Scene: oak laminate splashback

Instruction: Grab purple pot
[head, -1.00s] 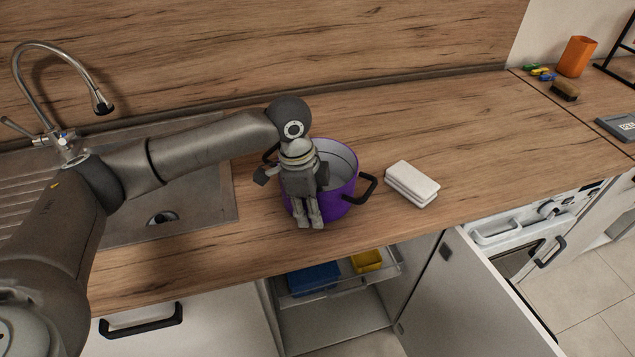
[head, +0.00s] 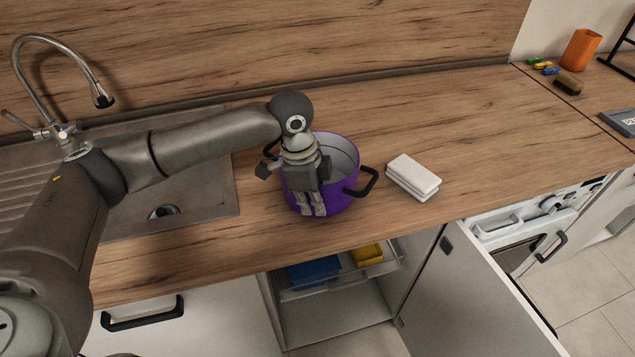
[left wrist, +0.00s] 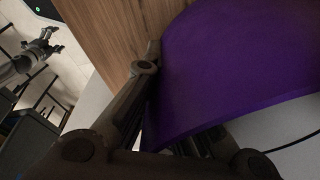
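The purple pot (head: 338,200), with a pale inside and black side handles, stands on the wooden counter near its front edge. My left gripper (head: 312,211) points down at the pot's front left wall, its fingers overlapping the purple side. In the left wrist view the pot's purple wall (left wrist: 235,70) fills much of the picture. My left fingers (left wrist: 175,110) look spread, one beside the wall and the other partly hidden by it; I see no firm hold. My right gripper (left wrist: 50,41) shows small at the upper left of that view, fingers apart and empty, away from the pot.
A folded white cloth (head: 412,176) lies right of the pot. A sink (head: 200,205) with a tall tap (head: 95,85) is at left. Below, a cabinet door (head: 470,290) stands open beside a pulled-out drawer (head: 335,275). The counter behind the cloth is clear.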

